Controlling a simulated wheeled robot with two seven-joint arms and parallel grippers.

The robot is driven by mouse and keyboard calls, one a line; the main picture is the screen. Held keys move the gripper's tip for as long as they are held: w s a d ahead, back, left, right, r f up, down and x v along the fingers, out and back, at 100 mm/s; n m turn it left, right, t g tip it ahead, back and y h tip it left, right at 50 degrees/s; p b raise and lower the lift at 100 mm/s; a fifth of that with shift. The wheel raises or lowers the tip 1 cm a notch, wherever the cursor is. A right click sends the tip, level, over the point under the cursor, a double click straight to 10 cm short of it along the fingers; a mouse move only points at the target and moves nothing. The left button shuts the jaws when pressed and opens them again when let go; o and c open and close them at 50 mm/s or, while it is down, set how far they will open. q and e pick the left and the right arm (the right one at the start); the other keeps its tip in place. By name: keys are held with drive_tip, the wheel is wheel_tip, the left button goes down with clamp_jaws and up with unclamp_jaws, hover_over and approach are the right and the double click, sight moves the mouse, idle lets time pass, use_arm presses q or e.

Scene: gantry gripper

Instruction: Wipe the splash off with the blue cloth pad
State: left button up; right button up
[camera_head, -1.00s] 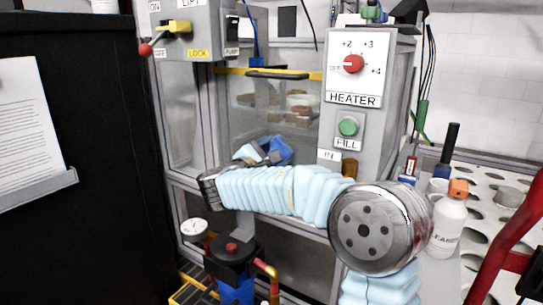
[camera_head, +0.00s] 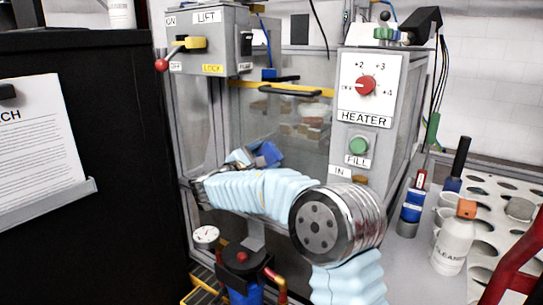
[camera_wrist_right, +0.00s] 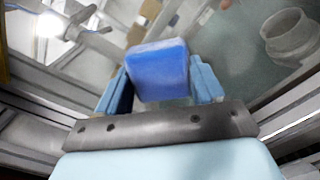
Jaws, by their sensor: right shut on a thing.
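The blue cloth pad (camera_wrist_right: 160,70) is held between the two blue fingers of my right gripper (camera_wrist_right: 162,88) in the right wrist view. In the head view the pad (camera_head: 268,154) shows beyond my pale blue sleeved right arm, in front of the clear panel (camera_head: 300,95) of the machine. My right gripper (camera_head: 245,158) is partly hidden there by its own wrist. I cannot tell if the pad touches the panel. No splash can be made out clearly on the panel. My left gripper is not in view.
The heater box (camera_head: 366,90) with a red knob and green button stands right of the panel. The lift box (camera_head: 208,40) with a yellow lever is at upper left. A cleaner bottle (camera_head: 454,243) stands on the right. A pressure gauge (camera_head: 206,236) and blue filter (camera_head: 243,268) are below.

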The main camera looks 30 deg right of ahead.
sight(292, 152)
drive_tip(key=shift+w+a+r+p, duration=0.15)
drive_tip(key=shift+w+r+p, duration=0.15)
drive_tip(key=shift+r+p, duration=0.25)
drive_tip(key=shift+w+a+r+p, duration=0.15)
drive_tip(key=shift+w+r+p, duration=0.1)
drive_tip(key=shift+r+p, duration=0.25)
drive_tip(key=shift+s+d+f+b, duration=0.1)
drive_tip(key=shift+s+d+b, duration=0.15)
drive_tip(key=shift+s+b, duration=0.2)
drive_tip(key=shift+s+d+f+b, duration=0.1)
drive_tip(key=shift+s+d+b, duration=0.1)
drive_tip(key=shift+s+b, duration=0.25)
drive_tip(key=shift+s+d+r+b, duration=0.1)
drive_tip(key=shift+s+d+b, duration=0.1)
drive_tip(key=shift+s, duration=0.25)
drive_tip(key=shift+s+d+r+b, duration=0.1)
drive_tip(key=shift+s+d+b, duration=0.1)
drive_tip(key=shift+s, duration=0.2)
drive_tip(key=shift+s+d+f+b, duration=0.1)
drive_tip(key=shift+s+d+b, duration=0.25)
drive_tip(key=shift+s, duration=0.4)
drive_tip(key=shift+s+d+f+b, duration=0.1)
drive_tip(key=shift+s+d+b, duration=0.15)
drive_tip(key=shift+s+b, duration=0.35)
drive_tip(key=shift+s+d+r, duration=0.15)
drive_tip(key=shift+s, duration=0.35)
